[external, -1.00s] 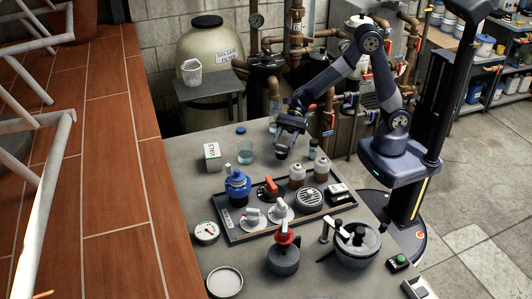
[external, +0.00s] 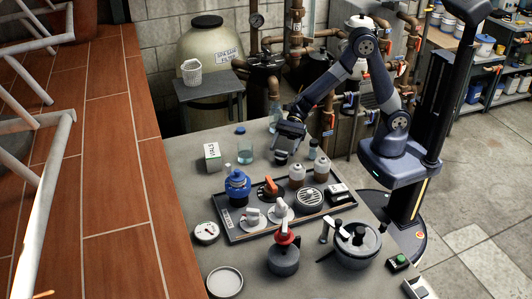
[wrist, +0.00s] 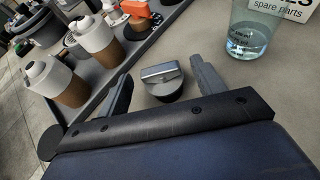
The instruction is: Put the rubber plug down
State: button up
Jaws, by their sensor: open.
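The rubber plug (wrist: 165,90), dark with a flat grey grip on top, shows between my jaws in the wrist view. It appears to stand upright on the grey bench top. My gripper (wrist: 162,70) is open, with one finger on each side of the plug and a visible gap to each. In the external view my gripper (external: 284,151) is low over the bench, behind the tray, and mostly hides the plug.
The black tray (external: 243,238) holds a blue-topped part, an orange-handled valve and brown-and-white bottles (wrist: 95,38). A glass of bluish liquid (wrist: 249,35) stands near my gripper, with a spare parts box (wrist: 283,8) behind it. Bare bench lies between.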

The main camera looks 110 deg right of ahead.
jog(key=shift+r, duration=0.2)
jog(key=v, duration=1.2)
jog(key=shift+f, duration=0.15)
jog(key=x, duration=1.2)
jog(key=shift+a, duration=0.1)
jog(key=shift+w+r, duration=0.1)
jog(key=shift+r, duration=0.3)
jog(key=shift+r+p, duration=0.3)
jog(key=shift+r, duration=1.2)
